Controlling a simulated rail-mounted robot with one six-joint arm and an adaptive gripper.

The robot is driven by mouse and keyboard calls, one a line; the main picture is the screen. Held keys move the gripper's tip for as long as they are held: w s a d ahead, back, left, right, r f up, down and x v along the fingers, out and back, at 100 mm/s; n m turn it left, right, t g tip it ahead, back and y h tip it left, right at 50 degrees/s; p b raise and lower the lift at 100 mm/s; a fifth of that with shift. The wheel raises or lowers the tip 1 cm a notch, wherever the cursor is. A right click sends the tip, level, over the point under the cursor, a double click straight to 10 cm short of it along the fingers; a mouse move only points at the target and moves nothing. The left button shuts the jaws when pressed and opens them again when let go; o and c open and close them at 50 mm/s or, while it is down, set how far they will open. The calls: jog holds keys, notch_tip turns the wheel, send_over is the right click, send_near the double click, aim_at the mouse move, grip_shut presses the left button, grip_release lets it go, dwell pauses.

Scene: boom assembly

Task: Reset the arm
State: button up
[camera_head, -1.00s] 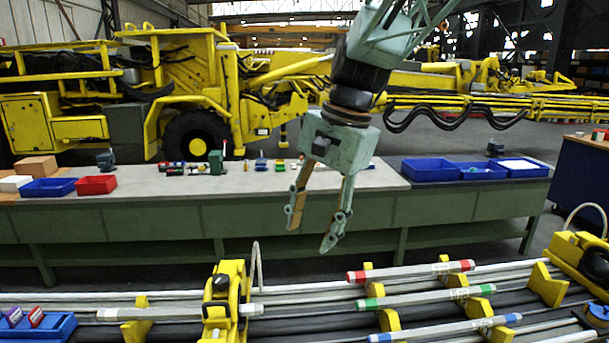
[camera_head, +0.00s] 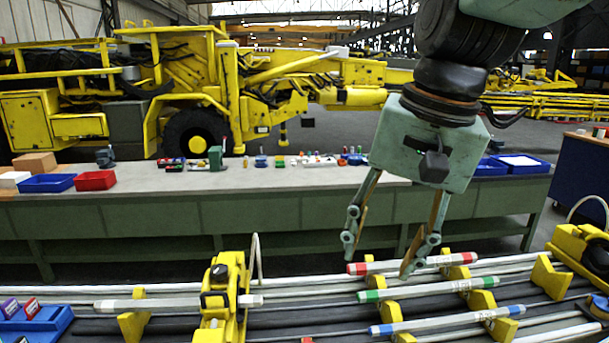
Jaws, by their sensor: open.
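My gripper (camera_head: 379,258) hangs from my arm at the centre right, fingers pointing down and spread apart. Nothing is between the fingers. Its fingertips show in front of the bench and near the red-banded tube (camera_head: 412,263); the right fingertip overlaps that tube in the picture, and I cannot tell whether they touch. A green-banded tube (camera_head: 427,289) and a blue-banded tube (camera_head: 446,321) lie below it on yellow supports. Another pale tube (camera_head: 160,304) lies at the left, passing through a yellow clamp (camera_head: 222,300).
A long bench (camera_head: 270,185) crosses behind, with a red bin (camera_head: 95,180), a blue bin (camera_head: 47,183) and small parts. A blue holder (camera_head: 40,325) sits at the lower left, a yellow device (camera_head: 580,258) at the right. A yellow vehicle (camera_head: 180,80) stands behind. Space left of my gripper is open.

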jog(key=s+d+f+n+t+b, duration=0.1)
jog(key=s+d+f+n+b, duration=0.1)
jog(key=s, duration=0.7)
jog(key=s+d+f+n+h+b, duration=0.1)
jog(key=s+d+f+n+b, duration=0.1)
jog(key=s+d+f, duration=0.3)
jog(key=s+d, duration=0.2)
jog(key=s, duration=0.2)
jog(key=shift+s+f+t+h, duration=0.15)
jog(key=shift+t+h, duration=0.15)
jog(key=shift+t, duration=0.1)
dwell(2.2)
